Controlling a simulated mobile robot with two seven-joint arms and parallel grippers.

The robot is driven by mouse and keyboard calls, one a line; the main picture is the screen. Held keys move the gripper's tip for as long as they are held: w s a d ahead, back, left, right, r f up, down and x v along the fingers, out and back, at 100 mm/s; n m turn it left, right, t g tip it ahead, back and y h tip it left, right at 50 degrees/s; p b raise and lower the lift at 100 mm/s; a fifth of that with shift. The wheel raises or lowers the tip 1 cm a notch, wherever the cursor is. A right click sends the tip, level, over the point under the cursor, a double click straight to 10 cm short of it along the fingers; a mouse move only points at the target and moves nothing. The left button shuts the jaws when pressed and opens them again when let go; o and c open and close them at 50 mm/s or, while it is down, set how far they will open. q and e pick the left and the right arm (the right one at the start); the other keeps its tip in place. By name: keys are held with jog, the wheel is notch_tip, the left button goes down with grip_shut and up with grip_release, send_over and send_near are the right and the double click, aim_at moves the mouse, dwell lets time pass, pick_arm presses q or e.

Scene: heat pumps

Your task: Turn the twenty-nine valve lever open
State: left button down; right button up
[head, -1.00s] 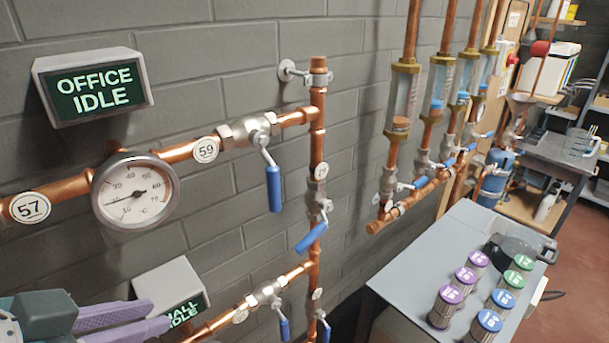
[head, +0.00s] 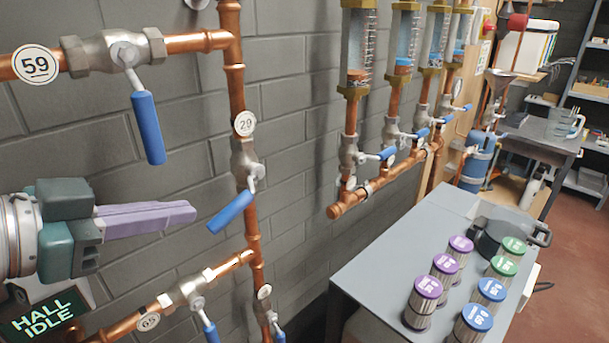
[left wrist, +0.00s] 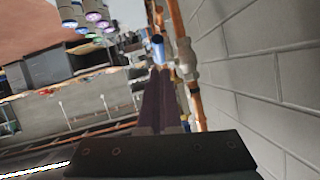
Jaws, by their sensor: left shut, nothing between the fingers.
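The valve tagged 29 (head: 244,160) sits on the vertical copper pipe in the head view, below its round white tag (head: 245,123). Its blue lever (head: 231,211) slants down and to the left, across the pipe line. My left gripper (head: 194,212) has its purple fingers shut with nothing between them; in the picture the tips end just left of the lever. In the left wrist view the fingers (left wrist: 161,72) point toward a blue lever end (left wrist: 158,40) beside the copper pipe; whether they touch cannot be told. My right gripper is not in view.
The valve tagged 59 has a blue lever (head: 148,128) hanging above my left gripper. A lower valve tagged 65 has another blue lever (head: 211,331). The HALL IDLE sign (head: 45,315) is below my arm. A grey table (head: 375,262) with several capped jars stands at right.

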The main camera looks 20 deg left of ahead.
aim_at(231, 205)
pick_arm(q)
jog(key=shift+x, duration=2.45)
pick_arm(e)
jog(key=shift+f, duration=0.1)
